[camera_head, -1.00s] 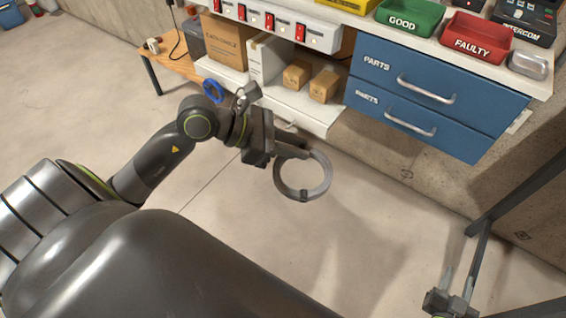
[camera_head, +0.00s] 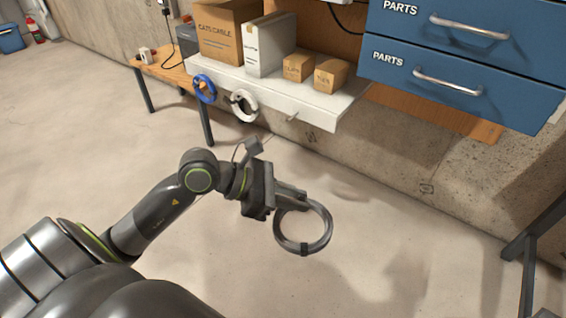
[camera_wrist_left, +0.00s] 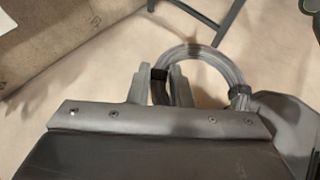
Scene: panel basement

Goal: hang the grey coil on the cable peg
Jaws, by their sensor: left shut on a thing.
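The grey coil (camera_head: 329,228) is a ring with a dark band at its bottom. My left gripper (camera_head: 291,198) is shut on its upper left rim and holds it in the air, in front of and below the white shelf. In the left wrist view the coil (camera_wrist_left: 205,52) passes between the two fingers (camera_wrist_left: 160,86). A short bare peg (camera_head: 293,117) seems to stick out of the shelf's front edge, right of a hanging white coil (camera_head: 251,116) and a blue coil (camera_head: 197,88). The coil is well apart from it. My right gripper is out of view.
The white shelf (camera_head: 325,112) carries a cable box (camera_head: 222,35), a white binder-like box (camera_head: 262,50) and two small cartons (camera_head: 330,77). Blue drawers (camera_head: 450,85) are at right. A dark metal frame (camera_head: 530,262) stands at lower right. The floor around the coil is clear.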

